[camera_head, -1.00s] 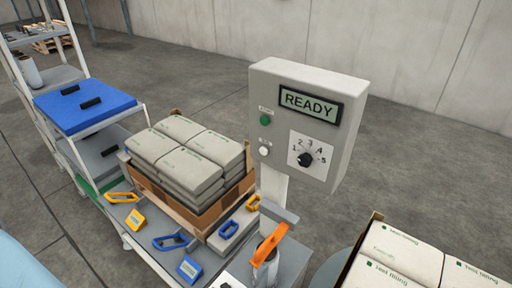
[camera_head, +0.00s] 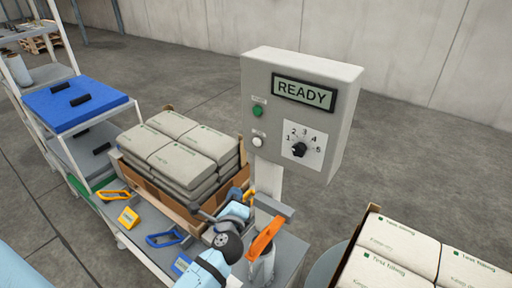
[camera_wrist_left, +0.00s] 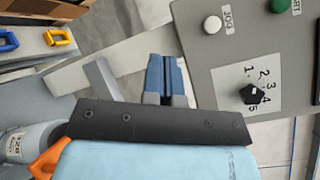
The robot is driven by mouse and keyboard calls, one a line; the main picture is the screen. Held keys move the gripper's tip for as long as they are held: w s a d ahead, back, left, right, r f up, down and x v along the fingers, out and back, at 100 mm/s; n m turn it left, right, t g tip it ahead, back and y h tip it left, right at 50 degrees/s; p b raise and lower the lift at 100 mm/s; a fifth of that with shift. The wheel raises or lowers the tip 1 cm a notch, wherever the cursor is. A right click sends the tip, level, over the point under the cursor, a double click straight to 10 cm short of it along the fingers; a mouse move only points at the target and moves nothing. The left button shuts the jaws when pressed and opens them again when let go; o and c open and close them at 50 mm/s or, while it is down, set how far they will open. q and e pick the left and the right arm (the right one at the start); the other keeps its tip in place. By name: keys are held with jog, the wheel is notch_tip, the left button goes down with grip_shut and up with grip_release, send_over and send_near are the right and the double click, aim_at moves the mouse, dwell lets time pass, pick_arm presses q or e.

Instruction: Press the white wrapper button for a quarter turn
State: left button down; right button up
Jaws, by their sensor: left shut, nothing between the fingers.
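The white button (camera_head: 258,141) is on the front of the grey control box (camera_head: 325,158), below a green button (camera_head: 257,111). It also shows in the left wrist view (camera_wrist_left: 212,25), near the top. The display (camera_head: 303,93) reads READY. My left gripper (camera_head: 239,194) is below and left of the white button, partly hidden by its own arm in the head view. In the left wrist view its blue fingers (camera_wrist_left: 166,82) are together, empty and apart from the button. My right gripper is not in view.
A dial (camera_head: 300,150) numbered 1 to 5 is right of the white button. An orange handle (camera_head: 265,238) stands below the box. A carton of bags (camera_head: 185,150) is at left, with more bags (camera_head: 400,245) at lower right. Blue and yellow handles lie on the cart.

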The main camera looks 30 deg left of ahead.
aim_at(257, 142)
pick_arm(q)
notch_tip(257, 142, up, 8)
jog(key=w+a+m+y, duration=0.2)
jog(key=m+y, duration=0.1)
jog(key=y, duration=0.2)
jog(key=shift+a+m+t, duration=0.4)
jog(key=shift+w, duration=0.1)
jog(key=w+b, duration=0.1)
jog(key=w, duration=0.7)
jog(key=shift+w+d+b, duration=0.35)
jog(key=shift+w, duration=0.05)
dwell(1.1)
jog(key=shift+w, duration=0.4)
